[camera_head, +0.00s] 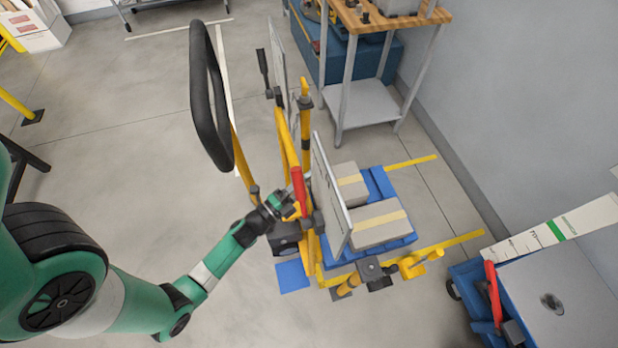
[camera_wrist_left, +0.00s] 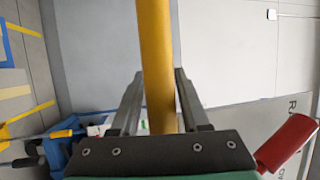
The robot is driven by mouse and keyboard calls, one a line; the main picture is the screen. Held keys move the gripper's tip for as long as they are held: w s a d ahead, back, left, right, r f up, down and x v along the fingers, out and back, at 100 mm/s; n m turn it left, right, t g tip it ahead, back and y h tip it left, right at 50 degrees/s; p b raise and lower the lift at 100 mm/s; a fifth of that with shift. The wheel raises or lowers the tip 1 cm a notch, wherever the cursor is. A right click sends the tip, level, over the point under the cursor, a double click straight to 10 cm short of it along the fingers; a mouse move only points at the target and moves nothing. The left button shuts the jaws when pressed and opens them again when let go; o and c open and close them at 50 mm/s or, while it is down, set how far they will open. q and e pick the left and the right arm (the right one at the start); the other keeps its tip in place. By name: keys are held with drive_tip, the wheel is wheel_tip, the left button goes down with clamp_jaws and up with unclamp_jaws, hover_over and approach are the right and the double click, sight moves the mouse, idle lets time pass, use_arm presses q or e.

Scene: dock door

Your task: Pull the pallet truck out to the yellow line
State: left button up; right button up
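The pallet truck has yellow uprights (camera_head: 286,137), a black loop handle (camera_head: 210,95) on a yellow stem, and a red lever (camera_head: 299,190). A blue pallet (camera_head: 378,183) with grey taped boxes (camera_head: 380,225) sits at its right, behind a pale upright panel (camera_head: 330,190). My left gripper (camera_head: 284,205) is at the truck's uprights beside the red lever. In the left wrist view a yellow bar (camera_wrist_left: 156,60) runs between its two fingers, close to both; I cannot tell whether they press on it. My right gripper is out of view.
Two yellow strips (camera_head: 410,162) extend right of the pallet; I cannot tell whether they are painted lines. A wood-topped workbench (camera_head: 365,103) stands behind, along the wall. A blue cart (camera_head: 467,285) is at lower right. The floor (camera_head: 130,110) left of the truck is mostly open.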

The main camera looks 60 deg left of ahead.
use_arm(q)
drive_tip(key=shift+o, duration=1)
drive_tip(key=shift+s, duration=0.15)
drive_tip(key=p+v, duration=0.2)
drive_tip(key=v, duration=0.9)
drive_tip(key=shift+f, duration=0.15)
